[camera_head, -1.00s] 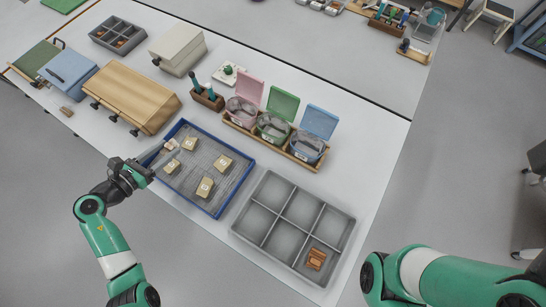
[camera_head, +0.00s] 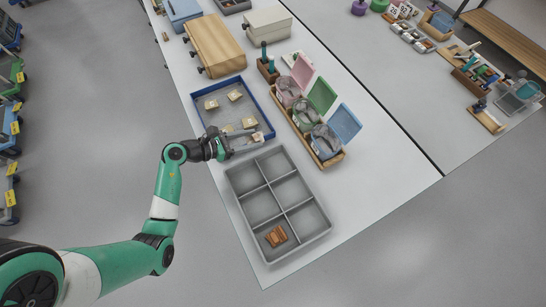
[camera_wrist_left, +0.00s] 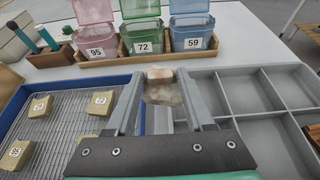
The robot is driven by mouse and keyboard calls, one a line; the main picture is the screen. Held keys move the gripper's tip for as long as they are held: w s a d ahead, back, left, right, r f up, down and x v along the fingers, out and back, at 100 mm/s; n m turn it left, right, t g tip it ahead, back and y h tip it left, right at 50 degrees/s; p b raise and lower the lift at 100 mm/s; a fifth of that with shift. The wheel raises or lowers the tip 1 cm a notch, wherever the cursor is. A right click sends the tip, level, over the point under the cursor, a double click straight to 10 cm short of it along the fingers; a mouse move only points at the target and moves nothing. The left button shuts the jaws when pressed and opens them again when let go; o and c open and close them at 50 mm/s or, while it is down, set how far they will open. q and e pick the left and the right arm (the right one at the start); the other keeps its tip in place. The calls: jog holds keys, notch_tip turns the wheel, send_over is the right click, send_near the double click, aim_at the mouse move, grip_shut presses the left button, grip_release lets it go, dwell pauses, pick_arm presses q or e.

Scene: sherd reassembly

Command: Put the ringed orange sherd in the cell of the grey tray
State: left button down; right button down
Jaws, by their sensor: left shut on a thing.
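My left gripper (camera_head: 256,138) is shut on a small pale, tan-topped piece (camera_wrist_left: 160,84), which shows between the fingertips in the left wrist view. Its ring marks and an orange colour cannot be made out. The gripper is above the border between the blue-rimmed tray and the grey tray (camera_head: 238,184). The grey tray has several cells in two columns. A brown-orange piece (camera_head: 276,236) lies in its near left cell; the other cells look empty. My right gripper is out of view.
The blue-rimmed tray (camera_head: 196,108) with a wire mesh floor holds several tan labelled blocks (camera_wrist_left: 102,102). A wooden rack (camera_head: 329,160) with pink, green and blue lidded bins stands beyond the trays. A wooden box (camera_head: 214,46) stands farther back.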

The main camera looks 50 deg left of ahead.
pick_arm(q)
jog(key=b, duration=0.3)
send_over(271, 168)
jog(key=f, duration=0.4)
jog(key=a+f, duration=0.1)
jog(key=f, duration=0.1)
jog(key=shift+s, duration=0.2)
jog(key=shift+w+d+f, duration=0.1)
jog(key=shift+d, duration=0.1)
jog(key=shift+d+f, duration=0.15)
jog(key=shift+f, duration=0.15)
jog(key=f+b, duration=0.3)
jog(key=shift+d+f, duration=0.25)
jog(key=shift+f, duration=0.15)
jog(key=shift+r, duration=0.2)
jog(key=c, duration=0.7)
grip_release()
jog(key=shift+w+f, duration=0.1)
jog(key=shift+f, duration=0.05)
jog(key=o, duration=0.4)
